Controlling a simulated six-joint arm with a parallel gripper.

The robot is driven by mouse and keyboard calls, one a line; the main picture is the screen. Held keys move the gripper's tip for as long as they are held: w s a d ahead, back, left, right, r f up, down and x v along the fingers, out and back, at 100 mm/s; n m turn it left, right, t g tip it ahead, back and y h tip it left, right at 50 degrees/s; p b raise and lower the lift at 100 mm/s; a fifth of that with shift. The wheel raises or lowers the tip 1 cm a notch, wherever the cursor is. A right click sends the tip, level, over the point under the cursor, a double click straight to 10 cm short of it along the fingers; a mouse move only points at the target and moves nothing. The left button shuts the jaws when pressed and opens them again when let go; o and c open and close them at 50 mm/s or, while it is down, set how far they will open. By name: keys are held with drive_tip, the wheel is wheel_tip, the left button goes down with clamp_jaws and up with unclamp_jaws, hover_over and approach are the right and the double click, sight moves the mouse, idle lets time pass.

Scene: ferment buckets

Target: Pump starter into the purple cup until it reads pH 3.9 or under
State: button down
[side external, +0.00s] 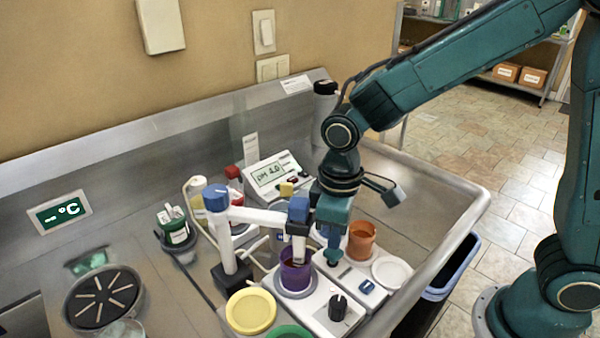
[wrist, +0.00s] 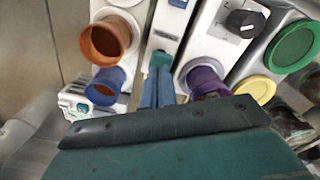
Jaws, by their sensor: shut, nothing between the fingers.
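The purple cup (side external: 294,274) stands upright on a round white stand, with a probe arm (side external: 262,216) reaching over it and its dark tip at the cup's mouth. It also shows in the wrist view (wrist: 204,82), partly hidden by my gripper housing. The meter (side external: 272,175) behind reads pH 4.0. My gripper (side external: 332,254) is shut and empty, pointing down just right of the purple cup, over a white unit. In the wrist view its fingers (wrist: 158,84) end at a small teal piece; I cannot tell whether they touch it.
An orange cup (side external: 361,242) and a white lid (side external: 392,272) are to the right. A blue cup (wrist: 105,86) shows in the wrist view. A black knob (side external: 338,306), yellow lid (side external: 250,311) and green lid (side external: 288,332) are in front. The sink's right side is fairly clear.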

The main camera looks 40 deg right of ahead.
drive_tip(key=shift+f, duration=1.4)
drive_tip(key=shift+r, duration=3.55)
idle(1.6)
